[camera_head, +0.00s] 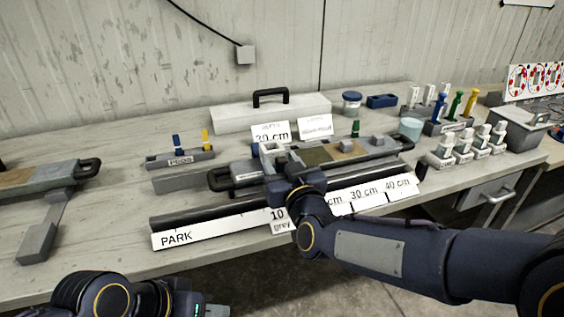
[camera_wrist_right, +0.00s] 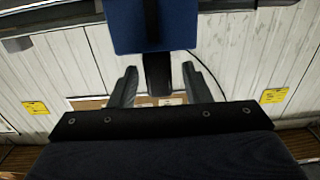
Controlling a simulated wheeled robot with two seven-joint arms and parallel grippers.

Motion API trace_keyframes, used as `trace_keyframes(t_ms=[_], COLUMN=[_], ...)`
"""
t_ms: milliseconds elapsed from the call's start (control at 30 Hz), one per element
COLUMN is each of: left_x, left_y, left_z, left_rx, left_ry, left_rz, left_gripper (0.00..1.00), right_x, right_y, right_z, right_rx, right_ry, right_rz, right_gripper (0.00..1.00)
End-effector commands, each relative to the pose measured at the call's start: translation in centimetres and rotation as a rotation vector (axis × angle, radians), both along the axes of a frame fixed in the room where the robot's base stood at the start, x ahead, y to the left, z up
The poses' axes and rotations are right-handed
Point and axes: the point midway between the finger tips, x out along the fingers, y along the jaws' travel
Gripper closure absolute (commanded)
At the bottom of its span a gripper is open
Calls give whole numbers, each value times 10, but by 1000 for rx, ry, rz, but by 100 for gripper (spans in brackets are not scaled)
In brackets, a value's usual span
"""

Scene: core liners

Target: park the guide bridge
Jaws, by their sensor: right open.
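A long dark rail (camera_head: 185,215) with a white scale strip (camera_head: 205,231) runs along the bench front; PARK is at its left end and centimetre marks go right. I cannot clearly pick out the guide bridge; a pale grey block (camera_head: 274,149) stands just behind my right gripper (camera_head: 283,180), near the 10 cm and hidden marks. In the right wrist view my right gripper (camera_wrist_right: 159,88) is open, its fingers on either side of a dark stem (camera_wrist_right: 157,74) below a blue block (camera_wrist_right: 155,24). Contact is unclear. My left gripper (camera_head: 203,303) is low at bottom left, away from the rail.
A grey tray unit (camera_head: 333,153) with black handles lies behind the rail. A small rack (camera_head: 180,159) holds blue and yellow pegs. A long pale case (camera_head: 268,111) stands behind. Bottles and racks crowd the right. A grey handled tool (camera_head: 38,181) lies far left.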

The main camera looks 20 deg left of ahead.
Motion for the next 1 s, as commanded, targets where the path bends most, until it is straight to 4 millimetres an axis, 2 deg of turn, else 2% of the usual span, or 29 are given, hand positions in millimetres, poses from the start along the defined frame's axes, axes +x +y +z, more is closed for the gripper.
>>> trace_keyframes(t_ms=[267,600,1000], left_x=[0,0,0], left_y=[0,0,0], left_z=[0,0,-2], left_rx=[0,0,0], left_ry=[0,0,0], left_rz=[0,0,0], left_gripper=[64,64,64], right_x=[2,2,1], right_y=[1,1,2], right_z=[0,0,-1], right_rx=[0,0,0], right_ry=[0,1,1], right_rz=[0,0,1], right_gripper=[56,100,100])
